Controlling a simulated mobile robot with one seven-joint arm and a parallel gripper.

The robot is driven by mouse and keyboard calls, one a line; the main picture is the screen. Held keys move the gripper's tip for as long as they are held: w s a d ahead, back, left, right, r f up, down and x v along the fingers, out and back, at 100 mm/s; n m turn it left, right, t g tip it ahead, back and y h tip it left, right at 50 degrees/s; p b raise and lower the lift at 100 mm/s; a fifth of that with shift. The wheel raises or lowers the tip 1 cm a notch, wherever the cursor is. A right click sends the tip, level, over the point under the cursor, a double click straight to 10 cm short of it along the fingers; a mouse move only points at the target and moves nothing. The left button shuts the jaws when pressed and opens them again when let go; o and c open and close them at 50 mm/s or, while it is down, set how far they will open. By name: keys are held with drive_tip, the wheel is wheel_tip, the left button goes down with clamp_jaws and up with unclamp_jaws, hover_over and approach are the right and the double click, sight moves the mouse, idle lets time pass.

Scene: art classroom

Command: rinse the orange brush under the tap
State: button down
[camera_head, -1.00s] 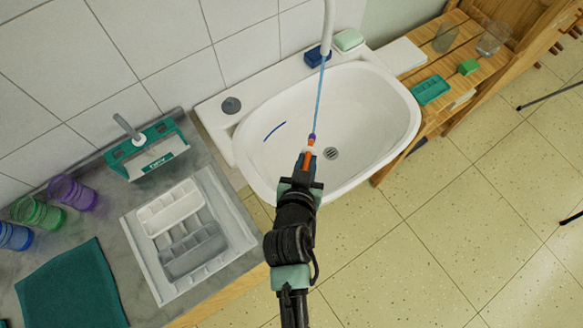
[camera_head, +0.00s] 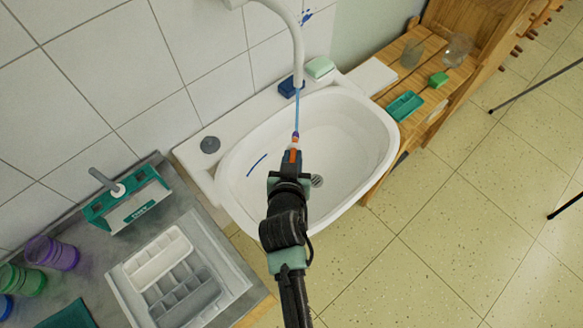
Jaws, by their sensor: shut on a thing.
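My gripper (camera_head: 290,160) is shut on the orange brush (camera_head: 295,150) over the white basin (camera_head: 345,125). Only a short orange part and a purple tip show beyond the jaws; the rest is hidden by the gripper. The brush tip points toward the back of the basin. The white curved tap (camera_head: 297,45) stands behind it. A thin blue stream of water (camera_head: 297,108) runs from the tap and meets the brush tip in the picture; I cannot tell for certain whether it touches.
A blue streak (camera_head: 256,165) shows in the basin. A blue block (camera_head: 289,88) and pale green soap (camera_head: 320,67) sit on the back rim. A grey tray (camera_head: 178,275), a teal caddy (camera_head: 128,200) and coloured cups (camera_head: 52,252) fill the left counter. A wooden shelf (camera_head: 425,72) stands right.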

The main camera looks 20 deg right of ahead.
sight(294, 138)
drive_tip(key=shift+w+d+b, duration=0.25)
drive_tip(key=shift+w+d, duration=0.15)
drive_tip(key=shift+w, duration=0.45)
drive_tip(key=shift+w+d+b, duration=0.3)
drive_tip(key=shift+w+d, duration=0.1)
drive_tip(key=shift+w, duration=0.4)
drive_tip(key=shift+w+d+b, duration=0.25)
drive_tip(key=shift+w+d, duration=0.15)
drive_tip(key=shift+w, duration=0.45)
drive_tip(key=shift+s+d, duration=0.15)
drive_tip(key=shift+d, duration=0.15)
drive_tip(key=shift+a, duration=0.3)
idle(0.4)
drive_tip(key=shift+s+a+p, duration=0.25)
drive_tip(key=shift+s+a, duration=0.25)
drive_tip(key=shift+s, duration=0.5)
drive_tip(key=shift+s+a+p, duration=0.3)
drive_tip(key=shift+s+a, duration=0.25)
drive_tip(key=shift+s, duration=0.45)
drive_tip(key=shift+s+a+p, duration=0.25)
drive_tip(key=shift+s+a, duration=0.25)
drive_tip(key=shift+s, duration=0.5)
